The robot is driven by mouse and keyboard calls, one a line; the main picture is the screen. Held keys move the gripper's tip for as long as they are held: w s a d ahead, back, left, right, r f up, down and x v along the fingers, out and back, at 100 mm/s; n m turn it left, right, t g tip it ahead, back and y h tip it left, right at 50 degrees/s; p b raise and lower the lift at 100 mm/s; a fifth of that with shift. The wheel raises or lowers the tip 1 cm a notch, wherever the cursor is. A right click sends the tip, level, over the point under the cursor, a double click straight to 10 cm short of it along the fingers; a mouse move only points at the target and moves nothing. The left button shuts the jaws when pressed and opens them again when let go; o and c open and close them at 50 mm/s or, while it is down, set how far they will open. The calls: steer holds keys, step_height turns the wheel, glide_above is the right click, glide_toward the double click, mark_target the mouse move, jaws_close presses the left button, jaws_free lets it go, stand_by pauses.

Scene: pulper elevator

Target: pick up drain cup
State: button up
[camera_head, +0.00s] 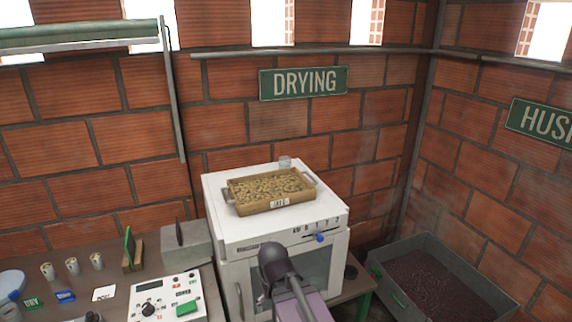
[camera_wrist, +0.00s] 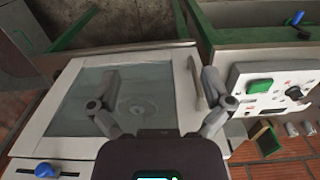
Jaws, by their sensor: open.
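No cup is labelled as the drain cup, so I cannot tell for sure which it is. A small clear cup (camera_head: 285,162) stands on top of the white drying oven (camera_head: 225,197), behind the tray. Three small pale cups (camera_head: 72,266) stand on the bench at the left. My gripper (camera_wrist: 160,78) is open and empty in the wrist view, in front of the oven's door window (camera_wrist: 75,105). A faint round shape shows in the glass between the fingers. In the head view my arm hides part of the oven front, and the fingers cannot be made out.
A tan tray of beans (camera_head: 280,206) sits on the oven. A control box (camera_head: 165,298) with a green button stands on the bench to the left. A grey bin of dark material (camera_head: 395,290) stands at the right. Brick walls close off the back.

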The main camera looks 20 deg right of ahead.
step_height(320, 180, up, 10)
steer(key=r+p, duration=0.1)
steer(key=p, duration=0.8)
steer(key=w+d+r+m+h, duration=0.3)
steer(key=w+m+h, duration=0.1)
steer(key=w, duration=0.4)
steer(key=w+d+r+m+h, duration=0.3)
steer(key=w+r+m+h, duration=0.1)
steer(key=w+m, duration=0.3)
steer(key=w+d+r+m+t+h, duration=0.1)
steer(key=w+d+r+m+h, duration=0.3)
steer(key=w, duration=0.6)
steer(key=shift+w+m+h, duration=0.2)
steer(key=shift+m+h, duration=0.6)
steer(key=shift+m, duration=0.3)
